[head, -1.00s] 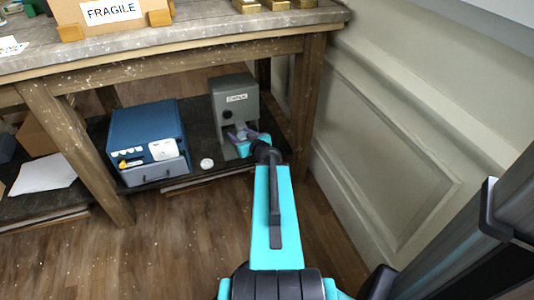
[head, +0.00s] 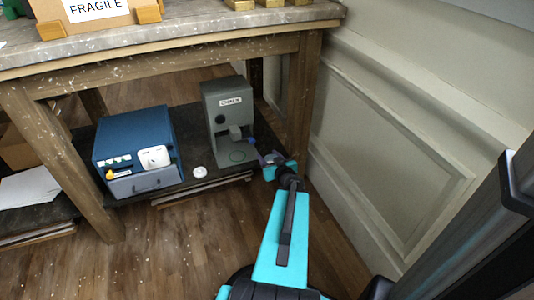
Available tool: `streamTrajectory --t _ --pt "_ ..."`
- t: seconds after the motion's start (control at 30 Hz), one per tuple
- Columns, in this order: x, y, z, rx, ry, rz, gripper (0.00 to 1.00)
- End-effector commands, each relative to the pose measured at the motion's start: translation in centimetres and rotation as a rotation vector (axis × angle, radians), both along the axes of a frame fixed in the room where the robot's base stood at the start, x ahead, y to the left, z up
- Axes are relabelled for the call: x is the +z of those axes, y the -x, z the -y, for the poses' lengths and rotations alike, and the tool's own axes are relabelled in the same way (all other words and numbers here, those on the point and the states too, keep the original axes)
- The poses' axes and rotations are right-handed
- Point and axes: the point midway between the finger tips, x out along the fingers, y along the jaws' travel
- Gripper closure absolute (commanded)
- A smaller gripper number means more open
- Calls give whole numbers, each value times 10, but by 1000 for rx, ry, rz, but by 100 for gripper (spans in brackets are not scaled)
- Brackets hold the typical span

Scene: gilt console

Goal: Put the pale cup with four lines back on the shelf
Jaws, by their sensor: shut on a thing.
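My gripper (head: 268,159) is at the right front edge of the dark lower shelf (head: 190,190), beside the grey machine. It is shut on a small pale, greyish thing that fits the pale cup. The cup is mostly hidden by the gripper and too small for any lines to show. The grey machine (head: 213,105) has a label, a dark round knob, a jutting spout and a round mark on its base. The base below the spout is clear.
A blue machine (head: 108,160) with a white panel stands left of the grey one. A small white disc (head: 200,172) lies between them. A table leg (head: 300,100) and the panelled wall (head: 390,140) are close on the right. A tabletop (head: 190,35) overhangs the shelf.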

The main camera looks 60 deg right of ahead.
Motion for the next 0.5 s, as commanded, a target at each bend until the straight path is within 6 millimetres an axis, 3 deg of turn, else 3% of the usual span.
streamTrajectory --t 0.5 --pt "-5 -17 17 1 3 -2 81"
